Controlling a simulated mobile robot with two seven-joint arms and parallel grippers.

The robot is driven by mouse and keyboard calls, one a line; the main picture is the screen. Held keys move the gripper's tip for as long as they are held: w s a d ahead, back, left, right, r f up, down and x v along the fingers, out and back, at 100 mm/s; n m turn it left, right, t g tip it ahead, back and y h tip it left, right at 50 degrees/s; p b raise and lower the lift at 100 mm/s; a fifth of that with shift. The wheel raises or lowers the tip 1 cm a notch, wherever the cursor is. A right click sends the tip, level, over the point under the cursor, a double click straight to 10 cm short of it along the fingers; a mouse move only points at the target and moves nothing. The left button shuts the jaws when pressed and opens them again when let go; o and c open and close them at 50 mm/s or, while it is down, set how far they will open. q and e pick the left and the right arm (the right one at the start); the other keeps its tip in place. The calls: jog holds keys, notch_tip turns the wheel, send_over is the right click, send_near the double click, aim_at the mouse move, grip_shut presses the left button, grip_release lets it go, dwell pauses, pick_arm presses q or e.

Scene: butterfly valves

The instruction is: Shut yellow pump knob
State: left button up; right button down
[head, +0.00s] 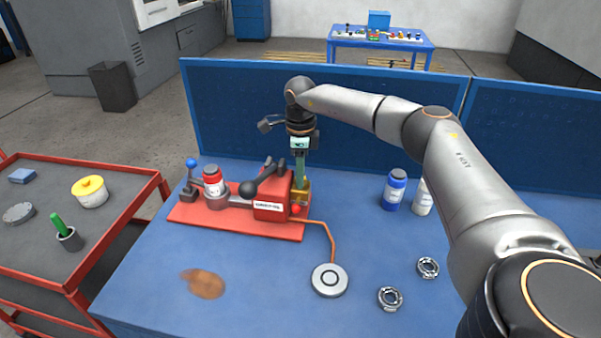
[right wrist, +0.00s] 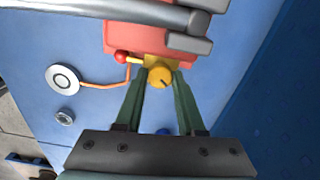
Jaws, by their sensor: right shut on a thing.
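The yellow pump knob (right wrist: 160,77) is round with a dark mark on its face. It sits on a yellow block at the end of the red pump body (right wrist: 150,38). My right gripper (right wrist: 161,80) is shut on the knob, one green finger on each side. In the head view the right gripper (head: 299,180) points down at the yellow block (head: 301,191) on the right end of the red pump body (head: 270,207); the knob is mostly hidden there. My left gripper is not in view.
The red base plate (head: 205,222) also carries a blue-knobbed lever (head: 191,172), a red jar (head: 212,180) and a black handle (head: 262,182). A tube runs to a round disc (head: 330,280). Bottles (head: 395,190) and rings (head: 390,298) stand right. A blue panel (head: 235,110) closes the back.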

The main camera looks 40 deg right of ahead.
jog(key=m, duration=0.4)
jog(key=shift+m, duration=1.6)
jog(key=c, duration=0.5)
grip_release()
jog(key=shift+a, duration=0.1)
